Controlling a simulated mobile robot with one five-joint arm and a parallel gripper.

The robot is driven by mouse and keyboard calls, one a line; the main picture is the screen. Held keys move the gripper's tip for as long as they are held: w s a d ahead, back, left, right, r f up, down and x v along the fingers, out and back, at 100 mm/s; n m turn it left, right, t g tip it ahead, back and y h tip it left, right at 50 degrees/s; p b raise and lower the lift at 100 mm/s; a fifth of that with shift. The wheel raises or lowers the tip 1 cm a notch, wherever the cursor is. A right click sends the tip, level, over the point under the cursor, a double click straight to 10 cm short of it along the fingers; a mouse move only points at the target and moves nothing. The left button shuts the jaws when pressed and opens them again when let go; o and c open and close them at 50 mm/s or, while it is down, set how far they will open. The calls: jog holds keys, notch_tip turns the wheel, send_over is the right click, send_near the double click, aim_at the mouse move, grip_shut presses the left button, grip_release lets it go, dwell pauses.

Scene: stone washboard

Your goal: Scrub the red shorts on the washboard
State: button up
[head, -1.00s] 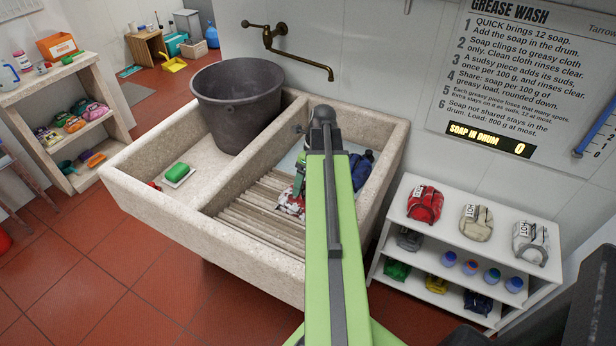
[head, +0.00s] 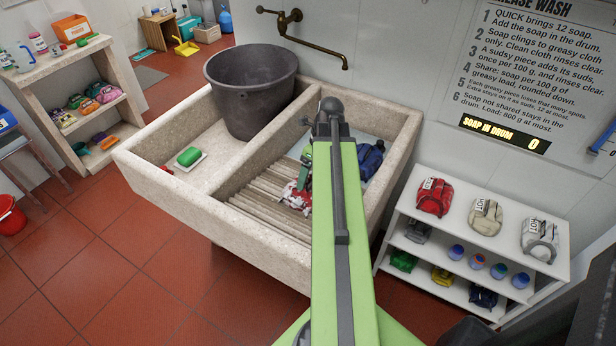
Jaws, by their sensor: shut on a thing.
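The red shorts (head: 296,198) look like a crumpled red cloth with white patches, lying on the right part of the ridged stone washboard (head: 262,205). The washboard slopes inside the right basin of the stone sink. My gripper (head: 304,180) points down onto the cloth and is shut on it. My green arm hides the cloth's right side and most of the jaws. A green soap bar (head: 188,156) lies on a white dish in the left basin, apart from the gripper.
A dark bucket (head: 250,95) stands at the back of the sink, below a brass tap (head: 315,50). A dark blue item (head: 370,160) lies behind my arm in the right basin. A white shelf (head: 400,225) with bundles stands right. Red floor in front is clear.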

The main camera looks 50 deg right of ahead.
jog(key=shift+w+d+f+b, duration=0.35)
jog(key=shift+w+d, duration=0.1)
jog(key=shift+d, duration=1.25)
jog(key=shift+w+d+f+b, duration=0.2)
jog(key=shift+w+d+f, duration=0.2)
jog(key=shift+d, duration=1.35)
jog(key=shift+w+d+f+b, duration=0.3)
jog(key=shift+w+d, duration=0.15)
jog(key=shift+d, duration=1.25)
notch_tip(320, 180, up, 9)
jog(key=p, duration=0.9)
